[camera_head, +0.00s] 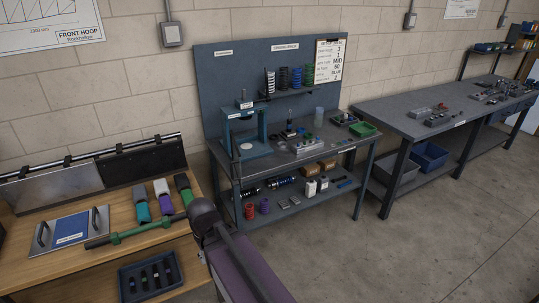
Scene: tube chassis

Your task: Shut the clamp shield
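No part is clearly marked as the clamp shield, and I cannot tell for sure which one it is. A grey metal panel (52,196) and a dark panel (143,163) stand upright, side by side, along the back of the wooden bench at the left. A metal rail (85,153) with several dark clips runs along their top. A blue-faced plate (70,228) with two dark handles and an unreadable label lies flat in front of the grey panel. My gripper is not identifiable in this view.
A green rod (135,232) lies across the wooden bench (25,277), before several coloured-ended grips (161,188). A purple pad (250,272) and dark bar stand right. A workbench (225,168) stands behind. Floor (400,255) at right is clear.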

